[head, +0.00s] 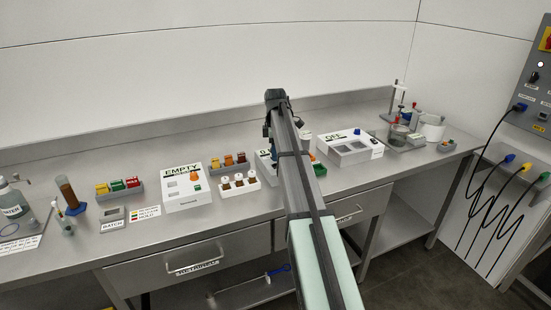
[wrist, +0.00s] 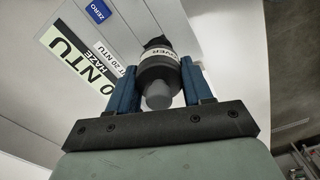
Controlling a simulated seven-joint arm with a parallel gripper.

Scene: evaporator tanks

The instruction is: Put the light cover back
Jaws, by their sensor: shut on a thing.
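The light cover (wrist: 160,68) is a dark cylinder with a white band lettered "…VER" and a grey knob end toward the camera. My gripper (wrist: 158,72) has its two blue fingers on either side of it, shut on it. Below it in the wrist view is a white instrument with a panel (wrist: 85,75) reading "…0 NTU HAZE" and a blue ZERO key (wrist: 98,11). I cannot tell whether the cover touches the instrument.
Left of my arm are a white rack of vials (head: 239,183), a box marked EMPTY (head: 186,198) and a tray of coloured blocks (head: 120,187). On the right are a box marked OFF (head: 350,152) and a stand with glassware (head: 398,117). The bench front is mostly clear.

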